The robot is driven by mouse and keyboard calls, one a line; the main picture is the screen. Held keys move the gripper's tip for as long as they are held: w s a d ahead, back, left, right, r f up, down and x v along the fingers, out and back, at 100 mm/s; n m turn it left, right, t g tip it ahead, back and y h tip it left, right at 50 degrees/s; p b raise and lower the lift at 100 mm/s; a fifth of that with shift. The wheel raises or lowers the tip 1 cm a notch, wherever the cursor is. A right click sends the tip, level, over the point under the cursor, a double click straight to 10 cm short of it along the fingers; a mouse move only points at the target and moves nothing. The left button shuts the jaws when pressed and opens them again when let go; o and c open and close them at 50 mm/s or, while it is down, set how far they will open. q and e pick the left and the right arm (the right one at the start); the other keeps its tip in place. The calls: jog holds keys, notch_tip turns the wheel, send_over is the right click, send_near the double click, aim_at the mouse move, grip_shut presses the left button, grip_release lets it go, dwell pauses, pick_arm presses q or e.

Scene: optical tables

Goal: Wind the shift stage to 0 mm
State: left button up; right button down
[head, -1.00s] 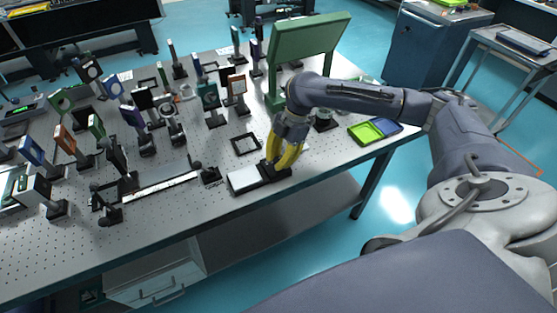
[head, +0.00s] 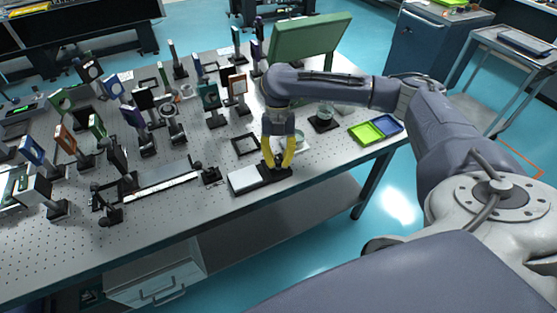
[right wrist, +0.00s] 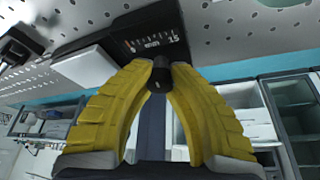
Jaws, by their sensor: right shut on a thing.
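The shift stage (head: 272,177) is a low black block with a white plate (head: 243,180) on its left part, near the front edge of the perforated table. My right gripper (head: 278,166) has yellow fingers and comes down over the stage's right end. In the right wrist view the fingertips are shut on a small black knob (right wrist: 160,72) at the end of the stage. Above the knob, the stage's dark face (right wrist: 150,38) carries a row of marks and the number 15; the pointer reading is not clear. My left gripper is not in view.
A green panel (head: 310,36) stands behind my right arm. A green and blue tray (head: 366,132) lies to the right. A black square frame (head: 245,145) lies just behind the stage. Many mounted optics crowd the left, and a long rail (head: 160,189) lies left of the stage.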

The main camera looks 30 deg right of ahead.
jog(key=shift+s+a+n+g+h, duration=0.2)
jog(key=shift+n+g+h, duration=0.1)
jog(key=shift+n, duration=0.8)
jog(key=c, duration=1.5)
grip_release()
jog(key=o, duration=0.4)
jog(key=shift+w+d, duration=0.1)
jog(key=shift+c, duration=0.2)
jog(key=v, duration=1.2)
